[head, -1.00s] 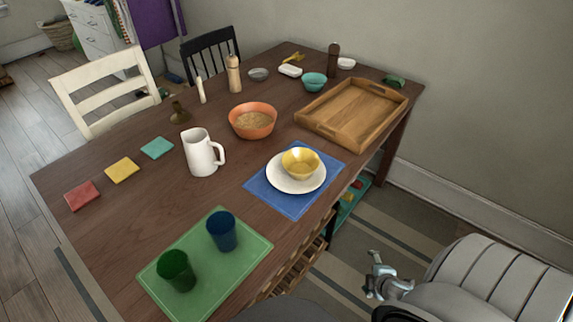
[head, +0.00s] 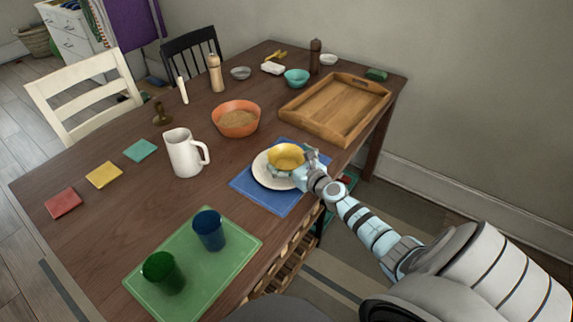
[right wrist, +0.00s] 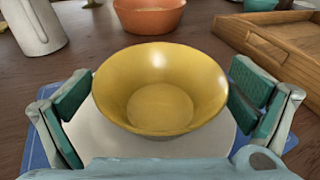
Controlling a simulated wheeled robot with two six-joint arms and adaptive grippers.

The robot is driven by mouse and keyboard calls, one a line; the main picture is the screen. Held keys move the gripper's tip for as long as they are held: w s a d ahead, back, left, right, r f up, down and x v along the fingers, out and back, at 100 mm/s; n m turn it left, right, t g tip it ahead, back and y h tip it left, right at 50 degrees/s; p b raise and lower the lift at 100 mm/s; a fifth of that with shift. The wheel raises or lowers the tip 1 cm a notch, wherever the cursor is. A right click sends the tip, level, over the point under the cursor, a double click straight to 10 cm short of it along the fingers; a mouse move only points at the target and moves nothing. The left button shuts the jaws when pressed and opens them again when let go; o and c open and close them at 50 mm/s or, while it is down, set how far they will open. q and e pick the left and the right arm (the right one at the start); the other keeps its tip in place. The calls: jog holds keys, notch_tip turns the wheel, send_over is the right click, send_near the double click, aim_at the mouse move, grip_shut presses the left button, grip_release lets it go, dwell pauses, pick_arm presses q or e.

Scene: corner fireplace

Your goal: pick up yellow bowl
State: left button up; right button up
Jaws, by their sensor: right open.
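The yellow bowl (head: 286,156) sits on a white plate (head: 263,172), which lies on a blue placemat (head: 258,198) near the table's right edge. My right gripper (head: 294,163) reaches in over the plate at the bowl. In the right wrist view the yellow bowl (right wrist: 160,88) stands between the two open fingers of my right gripper (right wrist: 160,112), one on each side. A small gap shows between each finger pad and the bowl's wall. My left gripper is not in view.
A wooden tray (head: 340,113) stands behind the plate, and an orange bowl (head: 236,120) and a white pitcher (head: 183,155) stand to the left. Blue (head: 209,229) and green cups (head: 161,272) stand on a green mat (head: 215,272) in front.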

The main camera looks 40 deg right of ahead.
jog(key=shift+w+d+f, duration=0.1)
jog(key=shift+w+f, duration=0.3)
jog(key=shift+w, duration=0.35)
jog(key=shift+r, duration=0.1)
jog(key=c, duration=1)
jog(key=shift+c, duration=0.2)
jog(key=shift+r, duration=0.1)
